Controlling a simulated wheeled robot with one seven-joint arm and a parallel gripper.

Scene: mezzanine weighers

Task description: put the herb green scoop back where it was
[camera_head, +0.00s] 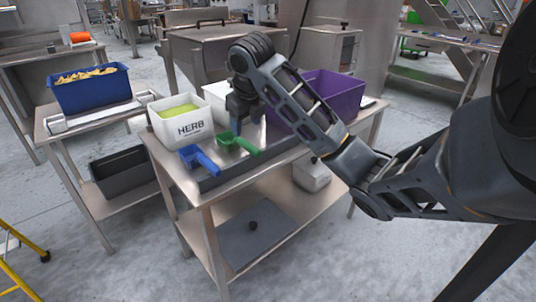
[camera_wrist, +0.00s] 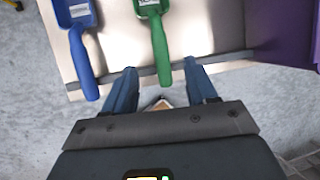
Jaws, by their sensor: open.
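The green scoop (camera_head: 238,144) lies on the steel table (camera_head: 207,195), to the right of the blue scoop (camera_head: 199,159). The green scoop also shows in the wrist view (camera_wrist: 158,38), its handle pointing toward my gripper. My gripper (camera_wrist: 160,80) is open, its two fingers on either side of the handle's end, apart from it in the picture. The white HERB bin (camera_head: 186,130) holds green contents and stands behind the blue scoop.
A purple bin (camera_head: 340,92) stands at the table's right and a white container (camera_head: 217,95) behind the scoops. A dark raised edge (camera_head: 210,183) runs along the table's front. A blue bin (camera_head: 92,92) stands on the left table.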

